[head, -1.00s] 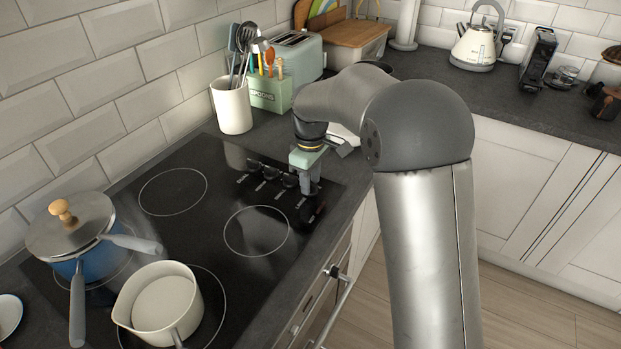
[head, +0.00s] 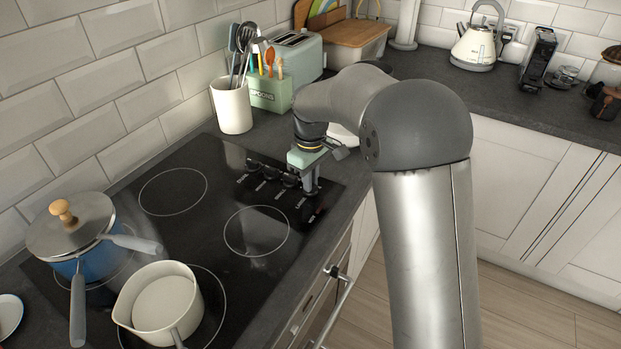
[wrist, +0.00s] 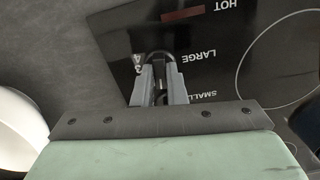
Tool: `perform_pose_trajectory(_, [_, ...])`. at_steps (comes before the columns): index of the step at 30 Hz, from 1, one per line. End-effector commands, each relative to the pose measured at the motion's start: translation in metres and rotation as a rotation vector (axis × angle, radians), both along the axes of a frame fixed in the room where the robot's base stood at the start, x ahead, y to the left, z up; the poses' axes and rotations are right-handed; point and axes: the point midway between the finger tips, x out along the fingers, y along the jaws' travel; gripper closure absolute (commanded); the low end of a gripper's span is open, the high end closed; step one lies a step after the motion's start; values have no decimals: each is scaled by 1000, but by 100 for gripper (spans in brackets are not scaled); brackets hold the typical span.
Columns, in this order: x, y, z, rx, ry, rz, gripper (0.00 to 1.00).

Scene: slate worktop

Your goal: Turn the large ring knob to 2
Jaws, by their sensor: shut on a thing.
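The large ring knob (wrist: 158,56) is a black knob beside the printed word LARGE on the black glass hob (head: 205,240). In the wrist view my gripper (wrist: 158,84) is shut on it, with grey fingers on either side. The fingers hide much of the knob. The digits 3 and 4 show on the dial just left of it; its pointer and the digit 2 cannot be made out. In the head view my gripper (head: 311,188) points down at the right end of the knob row.
Other black knobs (head: 271,173) stand in a row to the left of my gripper. A blue lidded pot (head: 80,268) and a cream saucepan (head: 165,305) stand on the hob's near rings. A utensil crock (head: 232,107) stands behind. The ring beside the knobs is bare.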

Motion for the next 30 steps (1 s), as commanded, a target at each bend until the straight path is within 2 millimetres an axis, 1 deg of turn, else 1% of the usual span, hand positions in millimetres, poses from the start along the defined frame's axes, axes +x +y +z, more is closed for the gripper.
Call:
perform_pose_trajectory(18, [0,0,1,0,-1,-560,100])
perform_pose_trajectory(24, [0,0,1,1,-1,-712,100])
perform_pose_trajectory(30, [1,0,2,1,-2,-819,100])
